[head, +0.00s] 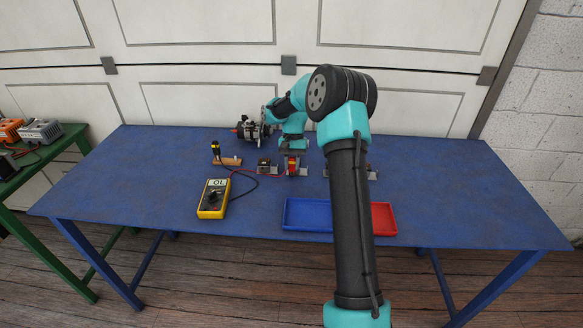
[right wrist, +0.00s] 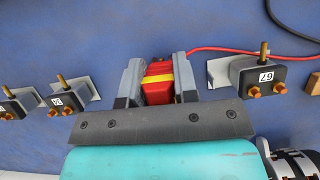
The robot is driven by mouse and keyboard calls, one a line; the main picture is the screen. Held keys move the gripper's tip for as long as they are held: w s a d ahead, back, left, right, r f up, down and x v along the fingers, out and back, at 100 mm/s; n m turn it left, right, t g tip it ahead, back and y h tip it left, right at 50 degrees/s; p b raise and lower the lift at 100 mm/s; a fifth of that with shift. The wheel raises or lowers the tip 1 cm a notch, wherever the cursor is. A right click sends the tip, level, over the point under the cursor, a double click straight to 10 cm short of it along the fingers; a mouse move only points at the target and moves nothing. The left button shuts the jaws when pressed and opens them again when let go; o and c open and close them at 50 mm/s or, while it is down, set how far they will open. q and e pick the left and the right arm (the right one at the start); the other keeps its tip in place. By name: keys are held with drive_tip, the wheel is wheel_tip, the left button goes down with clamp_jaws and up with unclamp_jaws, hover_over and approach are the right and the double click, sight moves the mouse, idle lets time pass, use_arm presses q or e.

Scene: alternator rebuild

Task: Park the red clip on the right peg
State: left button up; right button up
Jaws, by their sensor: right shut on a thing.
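The red clip (right wrist: 158,82) with a yellow band sits between the two fingers of my right gripper (right wrist: 157,84) in the right wrist view. The fingers are shut on it, and a red lead runs from it to the right. In the head view the right gripper (head: 292,157) points down at the table with the red clip (head: 292,168) below it, among the small modules. I cannot tell whether the clip still touches a stud. A wooden peg block (head: 228,161) lies left of the gripper, with a black-and-yellow clip (head: 216,149) upright at its left end. My left gripper is out of view.
Small modules with brass studs stand both sides of the gripper, including one marked 67 (right wrist: 258,75). An alternator (head: 252,130) lies behind. A blue tray (head: 286,217) and red tray (head: 384,221) are at the front.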

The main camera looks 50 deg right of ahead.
sight(292, 158)
drive_tip(key=shift+r, duration=0.1)
drive_tip(key=shift+r, duration=1.9)
drive_tip(key=shift+r, duration=0.1)
drive_tip(key=shift+r, duration=0.6)
wheel_tip(292, 158, up, 4)
drive_tip(key=shift+f, duration=0.1)
drive_tip(key=shift+w+a, duration=2.3)
drive_tip(key=shift+w, duration=3.15)
drive_tip(key=shift+w+a, duration=2.25)
drive_tip(key=shift+w, duration=3.15)
drive_tip(key=shift+f, duration=2.7)
drive_tip(key=shift+f, duration=0.15)
